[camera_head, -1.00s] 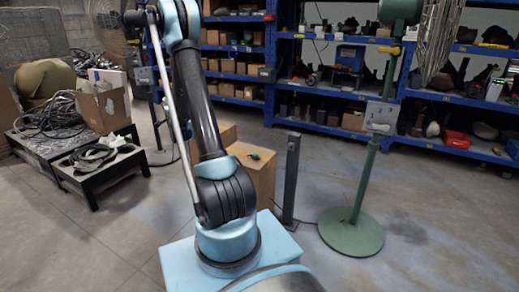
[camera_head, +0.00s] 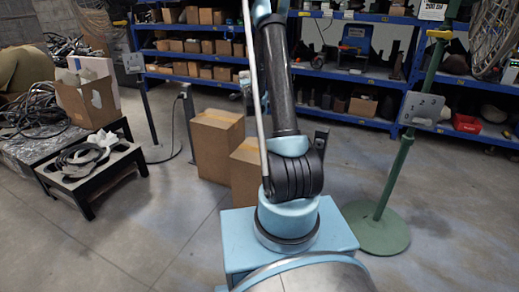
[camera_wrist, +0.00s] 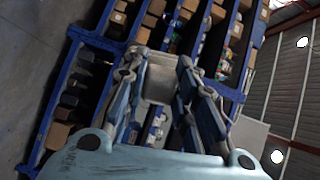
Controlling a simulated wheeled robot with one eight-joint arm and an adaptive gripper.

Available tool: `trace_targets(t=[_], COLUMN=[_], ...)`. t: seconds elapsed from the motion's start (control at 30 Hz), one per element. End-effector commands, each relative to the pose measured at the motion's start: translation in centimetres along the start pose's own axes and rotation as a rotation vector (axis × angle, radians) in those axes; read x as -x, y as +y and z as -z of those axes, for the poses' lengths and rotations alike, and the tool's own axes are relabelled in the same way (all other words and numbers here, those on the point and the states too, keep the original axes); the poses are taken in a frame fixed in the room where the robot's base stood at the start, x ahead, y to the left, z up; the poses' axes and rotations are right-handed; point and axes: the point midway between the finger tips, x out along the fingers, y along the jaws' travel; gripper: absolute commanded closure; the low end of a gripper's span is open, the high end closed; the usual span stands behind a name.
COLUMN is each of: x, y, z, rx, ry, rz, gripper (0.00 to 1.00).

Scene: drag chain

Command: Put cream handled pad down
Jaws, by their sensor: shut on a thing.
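In the wrist view, my gripper (camera_wrist: 160,85) has its two blue-grey fingers on either side of a pale cream-grey pad (camera_wrist: 158,84). It is shut on this pad, which shows only in part between the fingers. The pad's handle is not clear to see. The blue shelving lies beyond the pad, apart from it. In the head view my arm rises to the top edge, so the gripper and the pad are out of that picture.
Blue shelves (camera_head: 345,72) with boxes and parts line the back. Two cardboard boxes (camera_head: 216,145) stand behind my arm. A green stand (camera_head: 381,228) is at the right. A low black table (camera_head: 92,176) with cables is at the left. Bare floor lies between.

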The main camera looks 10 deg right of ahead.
Motion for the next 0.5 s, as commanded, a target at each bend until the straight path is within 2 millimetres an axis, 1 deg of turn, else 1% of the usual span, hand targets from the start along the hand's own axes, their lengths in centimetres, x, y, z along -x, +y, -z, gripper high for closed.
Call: trace_targets(t=[0.2, 0.33, 0.43, 0.5], x=[0.0, 0.0, 0.0, 0.2], y=[0.3, 0.8, 2.2, 3.6], z=[1.9, 2.5, 2.9, 3.1], rx=[-0.002, -0.006, -0.025, -0.047], ry=[0.020, 0.024, 0.023, 0.025], rz=[-0.003, -0.019, -0.075, -0.145], gripper=[0.96, 0.96, 0.96, 0.96])
